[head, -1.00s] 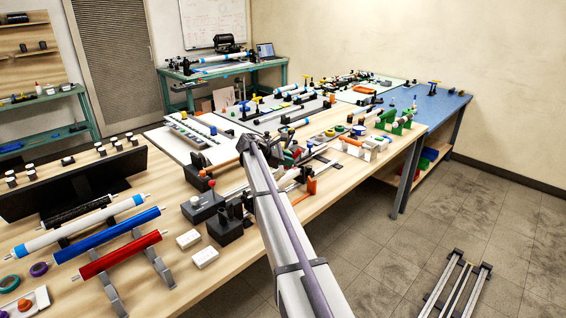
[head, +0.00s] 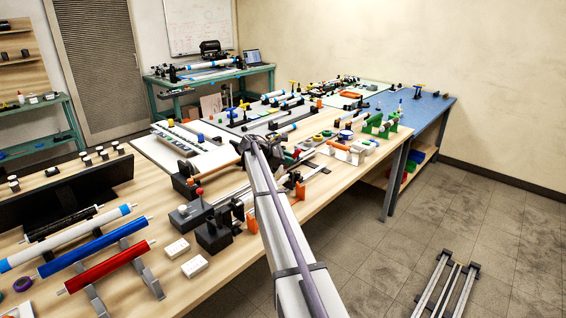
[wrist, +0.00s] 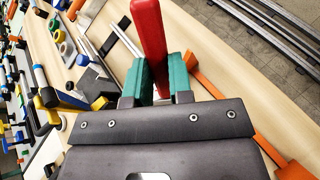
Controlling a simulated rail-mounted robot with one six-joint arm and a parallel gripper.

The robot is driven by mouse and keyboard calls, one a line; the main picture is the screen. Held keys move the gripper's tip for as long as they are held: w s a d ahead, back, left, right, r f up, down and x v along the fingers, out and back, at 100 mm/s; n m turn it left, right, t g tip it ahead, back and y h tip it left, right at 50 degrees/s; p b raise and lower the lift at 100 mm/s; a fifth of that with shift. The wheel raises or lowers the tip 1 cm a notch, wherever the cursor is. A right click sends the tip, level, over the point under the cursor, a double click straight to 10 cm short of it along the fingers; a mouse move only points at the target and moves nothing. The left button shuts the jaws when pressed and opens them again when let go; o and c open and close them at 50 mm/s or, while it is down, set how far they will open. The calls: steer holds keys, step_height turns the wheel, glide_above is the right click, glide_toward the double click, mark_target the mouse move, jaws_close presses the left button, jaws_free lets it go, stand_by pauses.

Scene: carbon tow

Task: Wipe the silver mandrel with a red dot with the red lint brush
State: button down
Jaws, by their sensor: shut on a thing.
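My gripper (wrist: 159,78), with teal finger pads, is shut on the red lint brush (wrist: 148,30) in the wrist view. The brush is a long red bar reaching beyond the fingers, held above the bench. In the head view my arm hides the brush and most of the gripper. A thin silver rod (head: 238,193) runs by the dark blocks, partly behind my arm. Silver rods (wrist: 125,38) also lie left of the brush in the wrist view. No red dot can be made out, so I cannot tell which rod is the silver mandrel.
Dark blocks (head: 212,236) and an orange bracket (head: 298,186) flank my arm on the wooden bench. A red roller (head: 105,268) and a blue roller (head: 90,250) rest on stands at the left. Tape rolls and green stands (head: 382,126) are farther right.

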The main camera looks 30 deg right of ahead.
steer(key=shift+w+d, duration=0.15)
steer(key=shift+d, duration=0.4)
step_height(320, 180, up, 6)
steer(key=p, duration=0.6)
step_height(320, 180, up, 3)
steer(key=p, duration=0.3)
steer(key=shift+r, duration=0.15)
